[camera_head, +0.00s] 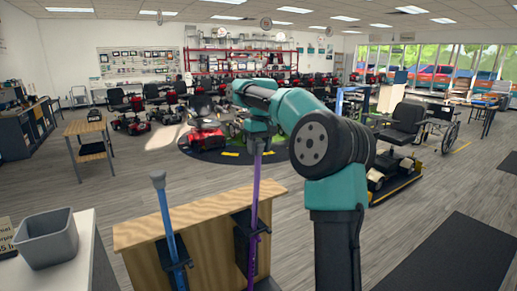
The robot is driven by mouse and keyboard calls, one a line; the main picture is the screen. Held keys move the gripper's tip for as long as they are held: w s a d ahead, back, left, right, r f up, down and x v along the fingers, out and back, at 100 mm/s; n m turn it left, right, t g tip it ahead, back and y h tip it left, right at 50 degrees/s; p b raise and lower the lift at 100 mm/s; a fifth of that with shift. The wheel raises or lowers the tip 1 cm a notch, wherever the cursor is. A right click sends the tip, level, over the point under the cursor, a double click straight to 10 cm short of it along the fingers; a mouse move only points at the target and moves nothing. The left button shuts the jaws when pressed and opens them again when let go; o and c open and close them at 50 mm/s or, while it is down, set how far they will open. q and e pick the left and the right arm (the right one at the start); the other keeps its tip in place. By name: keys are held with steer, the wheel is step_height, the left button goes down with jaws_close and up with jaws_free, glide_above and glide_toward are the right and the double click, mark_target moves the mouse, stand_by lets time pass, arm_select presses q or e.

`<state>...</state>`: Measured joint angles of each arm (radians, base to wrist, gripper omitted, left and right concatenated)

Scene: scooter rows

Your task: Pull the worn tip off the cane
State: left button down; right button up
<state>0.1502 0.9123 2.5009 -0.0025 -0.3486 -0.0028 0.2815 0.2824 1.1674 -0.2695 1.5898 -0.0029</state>
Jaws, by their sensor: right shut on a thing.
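A purple cane (256,190) stands upright in a black clamp on the front of a wooden stand. My right gripper (260,141) comes down over its top end and is shut on it. The fingers cover that end, so the tip there is hidden and I cannot tell its wear. A blue cane (170,225) stands to the left in another black clamp, leaning slightly, with a grey tip (158,179) on its upper end. My left gripper is not in view.
The wooden stand (207,212) carries both clamps. A grey open bin (46,239) sits on a white counter at the lower left, clear of the canes. Scooters, a small wooden table (88,130) and a wheelchair stand farther back. The space above the blue cane is free.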

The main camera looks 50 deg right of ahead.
mark_target(259, 142)
steer(key=c, duration=0.5)
steer(key=shift+o, duration=0.2)
steer(key=shift+r, duration=0.15)
steer(key=shift+d+r, duration=0.2)
steer(key=shift+r, duration=2.65)
steer(key=shift+r, duration=0.15)
steer(key=shift+r, duration=2.35)
